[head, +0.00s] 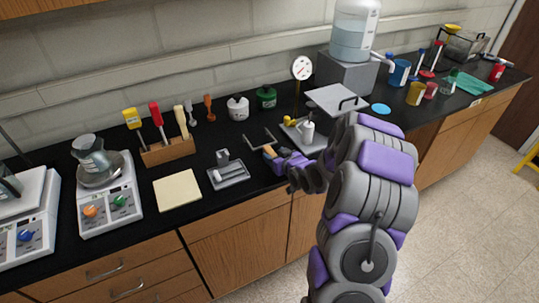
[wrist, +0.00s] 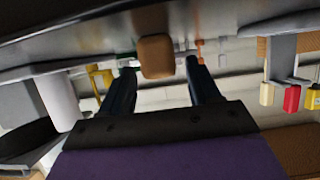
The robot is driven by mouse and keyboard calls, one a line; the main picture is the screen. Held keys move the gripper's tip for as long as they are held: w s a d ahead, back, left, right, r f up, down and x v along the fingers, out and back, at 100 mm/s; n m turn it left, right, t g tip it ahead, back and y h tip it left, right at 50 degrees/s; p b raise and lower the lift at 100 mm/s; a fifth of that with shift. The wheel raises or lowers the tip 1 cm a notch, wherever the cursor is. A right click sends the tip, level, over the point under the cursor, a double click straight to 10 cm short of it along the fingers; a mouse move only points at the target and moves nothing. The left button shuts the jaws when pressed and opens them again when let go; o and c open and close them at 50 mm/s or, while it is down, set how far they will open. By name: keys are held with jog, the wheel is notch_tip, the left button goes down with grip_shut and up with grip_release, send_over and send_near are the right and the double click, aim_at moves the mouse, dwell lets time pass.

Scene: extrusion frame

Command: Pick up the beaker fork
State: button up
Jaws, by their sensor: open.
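The beaker fork (head: 260,137) lies on the black bench in the head view, with thin dark prongs pointing away from me and a brown wooden handle (head: 270,150) toward my arm. My gripper (head: 276,157) is at the handle, low over the bench, and partly covers it. In the wrist view my gripper (wrist: 160,66) is open, with two dark fingers. The end of the brown handle (wrist: 156,56) shows between the fingertips, with a gap on each side. The prongs are not clear in the wrist view.
A grey tray (head: 230,178) with small parts lies left of my gripper. A wooden rack (head: 168,150) of coloured-handled tools is at the back left. The wrist view appears upside down.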

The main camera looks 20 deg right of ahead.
aim_at(272, 153)
jog(key=x, duration=0.3)
jog(key=shift+w+a+f, duration=0.1)
jog(key=shift+w+f, duration=0.05)
jog(key=shift+w, duration=0.05)
jog(key=shift+c, duration=0.4)
jog(key=c, duration=1)
notch_tip(272, 153, up, 10)
jog(key=shift+r+p, duration=0.15)
jog(key=shift+p, duration=0.85)
jog(key=o, duration=0.5)
grip_shut()
